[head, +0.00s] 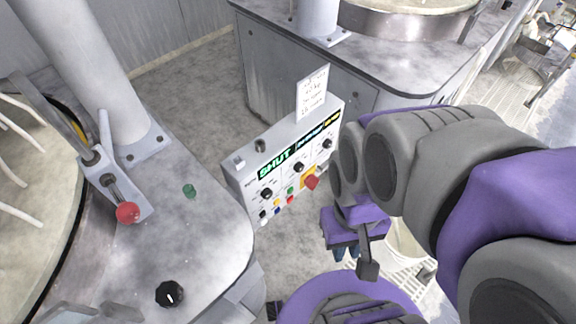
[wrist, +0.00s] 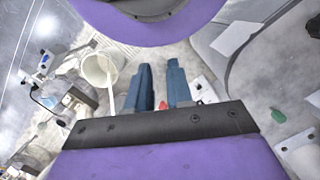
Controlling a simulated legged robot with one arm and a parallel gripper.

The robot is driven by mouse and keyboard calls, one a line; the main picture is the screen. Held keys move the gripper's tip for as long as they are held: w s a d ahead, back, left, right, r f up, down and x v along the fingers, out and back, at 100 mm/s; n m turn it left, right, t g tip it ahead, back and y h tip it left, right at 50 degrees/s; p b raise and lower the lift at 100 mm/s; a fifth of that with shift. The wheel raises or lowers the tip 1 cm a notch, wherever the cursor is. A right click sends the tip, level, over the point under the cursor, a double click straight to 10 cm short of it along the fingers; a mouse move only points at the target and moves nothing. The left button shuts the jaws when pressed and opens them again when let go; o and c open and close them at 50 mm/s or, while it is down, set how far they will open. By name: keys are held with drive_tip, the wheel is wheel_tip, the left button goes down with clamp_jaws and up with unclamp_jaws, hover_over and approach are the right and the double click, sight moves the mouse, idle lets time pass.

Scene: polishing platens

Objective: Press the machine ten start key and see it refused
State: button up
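A grey control box (head: 246,205) stands between the two machines, with a lit display (head: 281,163) reading "SHUT" in green. Its face carries black knobs, small coloured buttons including a green one (head: 290,190), and a red mushroom button (head: 312,182) on a yellow plate. The labels are too small to read, so I cannot tell which button is the start key. My gripper (head: 347,252) is right of and lower in the picture than the box, apart from it. In the wrist view its two blue fingers (wrist: 160,82) are separated with nothing held; a bit of red shows beyond them.
The left platen table (head: 205,225) has a red-knobbed lever (head: 127,212), a green button (head: 190,191) and a black knob (head: 170,294). Another platen machine (head: 290,85) stands behind. A written card (head: 312,93) stands on the box. A whitish bucket (head: 405,245) is right of my gripper.

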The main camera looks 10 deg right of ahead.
clamp_jaws()
idle(1.1)
